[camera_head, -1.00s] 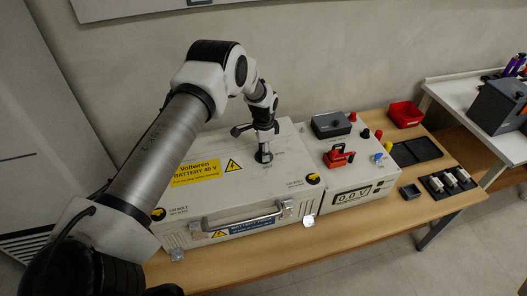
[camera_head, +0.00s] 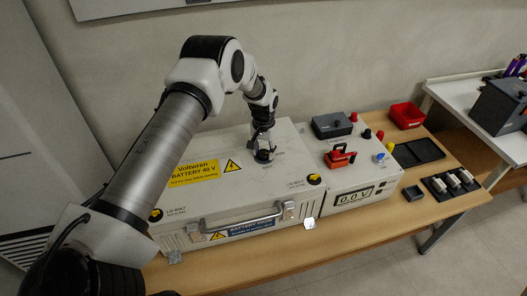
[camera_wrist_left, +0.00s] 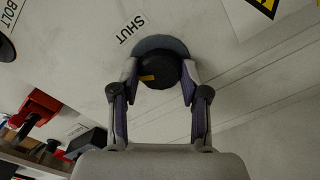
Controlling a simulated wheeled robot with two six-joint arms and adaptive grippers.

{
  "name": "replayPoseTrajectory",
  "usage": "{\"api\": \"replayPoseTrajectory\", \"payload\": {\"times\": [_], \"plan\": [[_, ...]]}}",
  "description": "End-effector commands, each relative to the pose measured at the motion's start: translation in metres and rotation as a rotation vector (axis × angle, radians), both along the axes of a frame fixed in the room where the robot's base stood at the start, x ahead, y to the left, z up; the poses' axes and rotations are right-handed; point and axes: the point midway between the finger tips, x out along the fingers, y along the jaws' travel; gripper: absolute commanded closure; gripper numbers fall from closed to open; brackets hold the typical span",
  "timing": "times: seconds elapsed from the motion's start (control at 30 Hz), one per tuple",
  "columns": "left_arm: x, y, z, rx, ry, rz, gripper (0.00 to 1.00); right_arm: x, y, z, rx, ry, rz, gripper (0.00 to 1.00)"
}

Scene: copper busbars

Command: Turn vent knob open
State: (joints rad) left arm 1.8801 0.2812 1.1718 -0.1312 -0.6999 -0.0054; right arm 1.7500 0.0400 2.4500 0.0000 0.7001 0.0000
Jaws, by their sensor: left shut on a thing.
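The vent knob (camera_head: 264,156) is a small black round knob on top of the white battery case (camera_head: 218,194). In the left wrist view the vent knob (camera_wrist_left: 160,70) has a small yellow mark on its left part and sits on a dark grey round base. The printed word SHUT (camera_wrist_left: 131,28) lies beside the base, at its upper left. My left gripper (camera_head: 263,150) points down onto the knob. In the wrist view its two fingers (camera_wrist_left: 159,82) close on the knob's left and right sides. The right gripper is in neither view.
A white meter box (camera_head: 350,165) with a red switch handle (camera_head: 340,156) stands right of the case. A grey box (camera_head: 332,125), a red bin (camera_head: 406,115) and a black tray (camera_head: 418,152) lie farther right. The case handle (camera_head: 243,219) is in front.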

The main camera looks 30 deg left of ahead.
Motion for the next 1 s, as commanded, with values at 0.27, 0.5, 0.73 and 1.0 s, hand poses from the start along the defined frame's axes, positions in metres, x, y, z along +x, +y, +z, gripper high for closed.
{"api": "replayPoseTrajectory", "payload": {"times": [0.27,0.5,0.73,1.0], "plan": [[-0.0036,-0.0010,-0.0040,-0.002,0.011,0.253,0.90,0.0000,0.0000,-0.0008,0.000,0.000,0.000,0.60],[-0.0036,-0.0008,-0.0039,-0.001,0.011,0.427,0.90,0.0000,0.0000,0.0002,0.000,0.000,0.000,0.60],[-0.0037,-0.0007,-0.0040,0.000,0.011,0.525,0.90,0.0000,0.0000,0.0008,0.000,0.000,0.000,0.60],[-0.0036,-0.0007,-0.0041,0.000,0.010,0.560,0.90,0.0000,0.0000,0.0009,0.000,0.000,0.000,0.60]]}}
